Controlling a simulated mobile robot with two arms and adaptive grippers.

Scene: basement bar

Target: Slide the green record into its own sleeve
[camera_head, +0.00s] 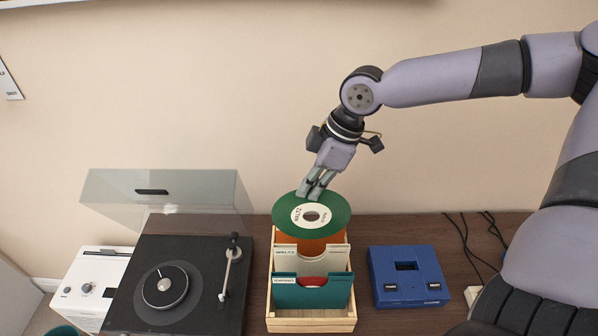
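The green record (334,220) has a cream label that appears to read WALTZ. My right gripper (312,192) reaches down from the upper right, and its fingers are closed on the record's far rim. The record is tilted, its label facing me, above the back of a wooden crate (312,326). In the crate stand an orange sleeve (311,248) at the back, a pale grey sleeve (310,265) in the middle and a teal sleeve (312,296) in front. The tabs' small print is hard to read. The record partly covers the orange sleeve. My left gripper is out of view.
A black turntable (200,280) with a raised clear lid (165,195) stands left of the crate. A white device (88,285) is further left. A blue box (408,276) sits to the right, with loose cables (466,240) beyond it. Narrow bare strips of the wooden counter flank the crate.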

